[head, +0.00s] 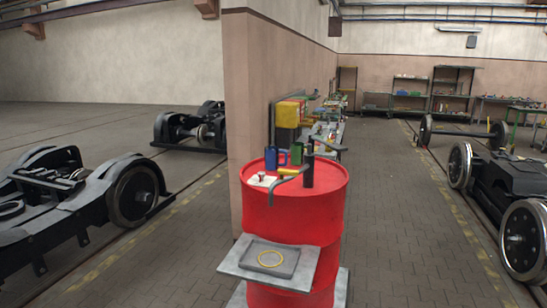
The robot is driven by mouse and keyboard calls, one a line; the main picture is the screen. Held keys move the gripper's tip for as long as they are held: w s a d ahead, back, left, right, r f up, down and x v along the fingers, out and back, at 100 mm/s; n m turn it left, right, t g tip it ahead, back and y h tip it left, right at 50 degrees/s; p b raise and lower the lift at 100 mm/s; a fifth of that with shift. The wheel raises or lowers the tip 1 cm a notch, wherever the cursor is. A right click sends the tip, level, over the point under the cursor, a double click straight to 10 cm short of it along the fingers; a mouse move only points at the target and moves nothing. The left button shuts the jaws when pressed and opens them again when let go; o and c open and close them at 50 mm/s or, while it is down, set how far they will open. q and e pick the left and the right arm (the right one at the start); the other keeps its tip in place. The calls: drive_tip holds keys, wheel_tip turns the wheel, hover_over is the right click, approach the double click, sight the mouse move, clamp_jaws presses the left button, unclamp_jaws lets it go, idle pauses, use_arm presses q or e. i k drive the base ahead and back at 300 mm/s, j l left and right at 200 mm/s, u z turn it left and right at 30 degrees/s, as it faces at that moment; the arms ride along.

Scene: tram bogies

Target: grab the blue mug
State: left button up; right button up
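The blue mug (271,158) stands upright on top of a red drum (295,222), towards the back left of its lid. A green mug or cup (297,153) stands just to its right. A dark upright cylinder (308,170) is at the right on the same lid. Neither of my grippers shows in the head view, and nothing is seen touching the blue mug.
A yellow-handled tool (288,172) and a small white item lie on the lid. A grey flat surface with a yellow ring (271,258) is before the drum. A wall edge (247,110) rises behind it. Bogies (75,195) and wheelsets (525,240) flank clear paved floor.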

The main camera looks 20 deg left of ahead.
sight(271, 153)
drive_tip(key=i+j, duration=0.2)
drive_tip(key=j, duration=0.15)
drive_tip(key=i+j+z, duration=0.1)
drive_tip(key=j, duration=0.25)
drive_tip(key=i+j, duration=0.25)
drive_tip(key=j, duration=0.15)
drive_tip(key=i+j, duration=0.2)
drive_tip(key=j, duration=0.15)
drive_tip(key=i+j+z, duration=0.1)
drive_tip(key=j, duration=0.25)
drive_tip(key=i+j, duration=0.25)
drive_tip(key=j, duration=0.15)
drive_tip(key=i+j, duration=0.15)
drive_tip(key=j, duration=0.25)
drive_tip(key=i+z, duration=0.05)
